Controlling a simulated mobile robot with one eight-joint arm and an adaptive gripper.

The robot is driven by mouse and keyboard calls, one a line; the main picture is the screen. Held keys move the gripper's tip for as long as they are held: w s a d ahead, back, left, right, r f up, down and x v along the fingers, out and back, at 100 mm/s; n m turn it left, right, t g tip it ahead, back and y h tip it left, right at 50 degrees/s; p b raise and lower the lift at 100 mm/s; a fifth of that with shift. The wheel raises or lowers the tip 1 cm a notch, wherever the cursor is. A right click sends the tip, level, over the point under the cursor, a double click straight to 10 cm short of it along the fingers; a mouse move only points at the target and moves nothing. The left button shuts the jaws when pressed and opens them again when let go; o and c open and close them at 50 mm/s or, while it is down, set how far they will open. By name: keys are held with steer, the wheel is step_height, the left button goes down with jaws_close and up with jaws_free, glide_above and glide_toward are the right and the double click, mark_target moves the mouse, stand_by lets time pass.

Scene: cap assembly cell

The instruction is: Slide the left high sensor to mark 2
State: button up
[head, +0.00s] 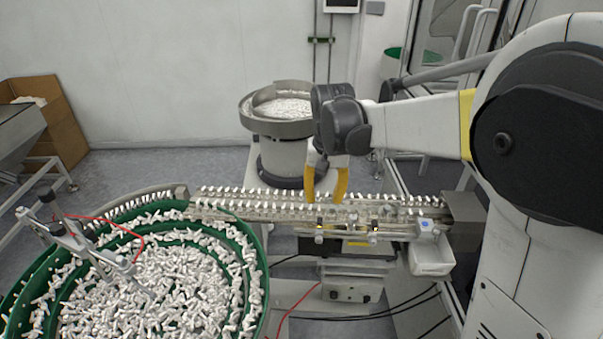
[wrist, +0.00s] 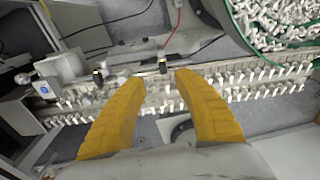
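Two small dark sensors sit on the front side of the linear track. I take the left one in the head view (head: 319,224) to be the left high sensor; the wrist picture is turned round, so it shows there on the right (wrist: 163,66). The other sensor (head: 374,224) is farther right and also shows in the wrist view (wrist: 98,75). My gripper (head: 324,198) has yellow fingers pointing down over the track, close to the left sensor. In the wrist view the fingertips (wrist: 160,78) are apart with nothing held between them. Mark 2 cannot be made out.
Rows of white caps line the track (head: 270,215). A large green bowl feeder (head: 258,262) full of white parts stands at left front, and a metal bowl feeder (head: 278,130) behind. A white bin (head: 432,262) hangs at the track's right end. Red and black cables run below.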

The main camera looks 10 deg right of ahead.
mark_target(320, 221)
steer(key=shift+g, duration=0.4)
steer(key=f, duration=0.3)
steer(key=w+f, duration=0.1)
steer(key=f, duration=0.3)
steer(key=w+f, duration=0.1)
steer(key=f, duration=0.2)
steer(key=shift+f, duration=0.35)
jaws_close()
